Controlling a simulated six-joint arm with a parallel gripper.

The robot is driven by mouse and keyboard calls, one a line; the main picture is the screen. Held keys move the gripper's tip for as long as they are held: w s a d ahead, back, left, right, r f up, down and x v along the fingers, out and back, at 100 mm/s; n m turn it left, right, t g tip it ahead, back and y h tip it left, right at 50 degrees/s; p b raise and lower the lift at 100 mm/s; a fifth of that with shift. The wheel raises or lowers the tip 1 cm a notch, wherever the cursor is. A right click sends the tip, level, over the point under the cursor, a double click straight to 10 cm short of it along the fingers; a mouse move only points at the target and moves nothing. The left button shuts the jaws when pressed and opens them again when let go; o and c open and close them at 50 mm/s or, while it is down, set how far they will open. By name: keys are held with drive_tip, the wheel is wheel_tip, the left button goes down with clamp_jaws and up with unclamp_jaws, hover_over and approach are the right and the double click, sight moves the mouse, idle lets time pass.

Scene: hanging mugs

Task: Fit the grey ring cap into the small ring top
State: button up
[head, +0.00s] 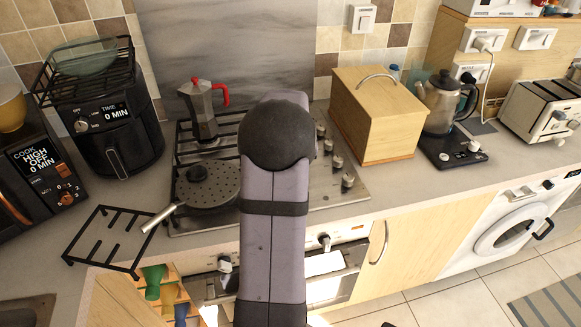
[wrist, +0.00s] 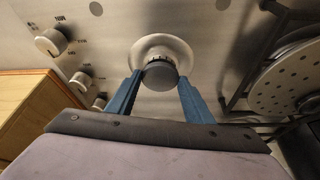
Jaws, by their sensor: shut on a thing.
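In the wrist view, the grey ring cap (wrist: 160,75) is a dark grey round piece between the two blue fingertips of my gripper (wrist: 157,84). My gripper is shut on it. Just beyond the cap is the pale, round small ring top (wrist: 163,46) on the metal hob. The cap overlaps the ring's near part in this view, and I cannot tell whether it is seated, touching or slightly apart. In the head view my arm hides the gripper, the cap and the ring top.
Hob knobs (wrist: 52,41) line one side, beside a wooden box (head: 375,118). A pan with a perforated lid (head: 210,188) and a red-handled moka pot (head: 202,112) stand on the hob's left part. A loose black grate (head: 107,238) lies on the counter at left.

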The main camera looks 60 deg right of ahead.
drive_tip(key=shift+f+b, duration=0.45)
drive_tip(key=shift+f, duration=0.35)
drive_tip(key=o, duration=1.3)
drive_tip(key=shift+r, duration=0.1)
drive_tip(key=shift+b+v, duration=0.85)
drive_tip(key=shift+v, duration=2.75)
drive_tip(key=shift+a, duration=0.1)
